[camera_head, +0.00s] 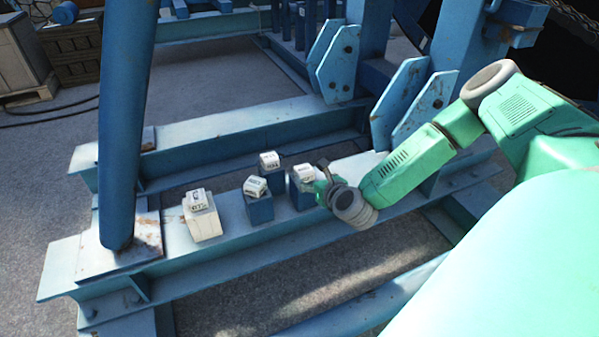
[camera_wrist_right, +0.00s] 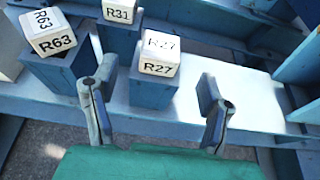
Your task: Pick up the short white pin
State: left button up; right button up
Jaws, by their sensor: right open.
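The short white pin (camera_head: 204,222) is a white block with a white lettered cap, standing upright on the blue beam, leftmost of the group. A pale piece of it (camera_wrist_right: 8,62) seems to show at the left edge of the right wrist view. My right gripper (camera_head: 322,182) is to its right, beside the blue pin with the white R27 cap (camera_head: 304,194). In the wrist view the right gripper (camera_wrist_right: 160,98) is open and empty, with R27 (camera_wrist_right: 158,58) appearing between and beyond its fingers. My left gripper is not in view.
Blue pins with white caps R63 (camera_head: 258,206) and R31 (camera_head: 270,166) stand between the white pin and R27. A thick blue tube (camera_head: 125,130) rises left of the white pin. Blue upright plates (camera_head: 335,60) stand behind.

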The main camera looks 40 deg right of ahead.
aim_at(308, 175)
jog(key=x, duration=0.2)
jog(key=shift+w+d+f, duration=0.25)
jog(key=b+x, duration=0.1)
jog(key=x, duration=0.3)
jog(key=shift+w+a+f+b, duration=0.1)
jog(key=shift+a+f+b, duration=0.05)
jog(key=shift+f+b, duration=0.2)
jog(key=shift+w, duration=0.35)
grip_shut()
notch_tip(308, 175, up, 10)
jog(key=p, duration=0.3)
jog(key=shift+r, duration=0.1)
